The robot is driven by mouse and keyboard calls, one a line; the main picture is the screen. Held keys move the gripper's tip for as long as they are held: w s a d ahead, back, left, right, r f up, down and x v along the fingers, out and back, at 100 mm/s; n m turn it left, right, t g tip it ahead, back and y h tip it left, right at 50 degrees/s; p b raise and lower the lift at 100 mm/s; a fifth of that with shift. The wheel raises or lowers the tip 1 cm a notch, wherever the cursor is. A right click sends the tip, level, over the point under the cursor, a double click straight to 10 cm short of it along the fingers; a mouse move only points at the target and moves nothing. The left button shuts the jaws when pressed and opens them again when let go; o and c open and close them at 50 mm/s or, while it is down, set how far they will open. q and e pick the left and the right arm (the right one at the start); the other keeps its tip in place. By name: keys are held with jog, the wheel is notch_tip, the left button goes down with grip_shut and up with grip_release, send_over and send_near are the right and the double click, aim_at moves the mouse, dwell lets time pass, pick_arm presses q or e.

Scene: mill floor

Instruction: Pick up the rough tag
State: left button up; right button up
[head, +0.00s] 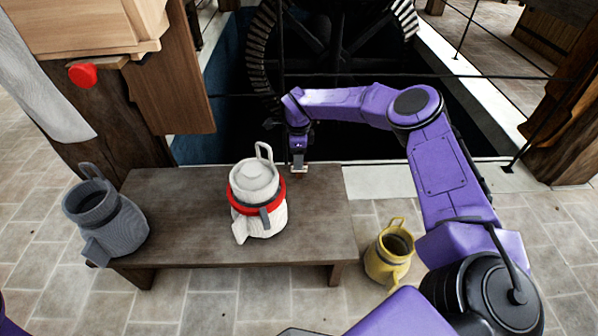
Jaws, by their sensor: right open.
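My right gripper (299,167) points down over the back edge of the wooden bench (185,225), behind and to the right of a white lidded jug (255,180). Its jaws are open, and its pale fingertips are small in the picture. I cannot tell whether anything lies between or under them. The jug wears a red collar (239,200) with a small grey piece (265,217) at its front. I cannot make out which thing is the rough tag. My left gripper is out of view.
A grey jug (105,215) stands at the bench's left end. A yellow jug (388,255) stands on the stone floor right of the bench. Behind the bench is a dark pit with a large toothed wheel (262,50) and rails. The bench's right end is clear.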

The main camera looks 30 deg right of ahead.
jog(key=f, duration=0.2)
jog(key=f+b, duration=0.1)
jog(key=f, duration=0.1)
jog(key=f+b, duration=0.1)
jog(key=shift+s+f, duration=0.4)
jog(key=shift+r, duration=0.15)
jog(key=shift+c, duration=0.6)
grip_shut()
